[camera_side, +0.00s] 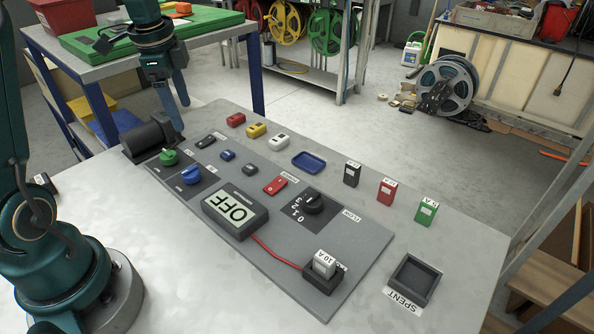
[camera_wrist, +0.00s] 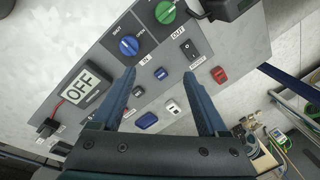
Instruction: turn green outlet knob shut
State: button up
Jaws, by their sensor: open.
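The green outlet knob (camera_side: 169,157) sits on a dark plate at the panel's far left, in front of a black cylindrical body. In the wrist view the green knob (camera_wrist: 165,12) is at the top edge, partly cut off, near the label OUT. The blue knob (camera_side: 191,175), labelled IN in the wrist view (camera_wrist: 129,45), is beside it. My gripper (camera_side: 180,108) is open and empty, above and behind the panel in the side view, apart from the knob. In the wrist view its fingers (camera_wrist: 160,74) point toward the panel, below both knobs.
The grey panel also holds a display reading OFF (camera_side: 236,210), a black flow dial (camera_side: 314,203) and a red switch (camera_side: 275,185). Several small coloured blocks and a blue tray (camera_side: 309,162) lie behind it. A black SPENT tray (camera_side: 413,281) is at the right.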

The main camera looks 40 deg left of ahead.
jog(key=n+g+h, duration=0.1)
jog(key=n+g, duration=0.1)
send_over(167, 152)
notch_tip(167, 152, down, 7)
jog(key=shift+a+f, duration=0.1)
jog(key=shift+f, duration=2.3)
grip_shut()
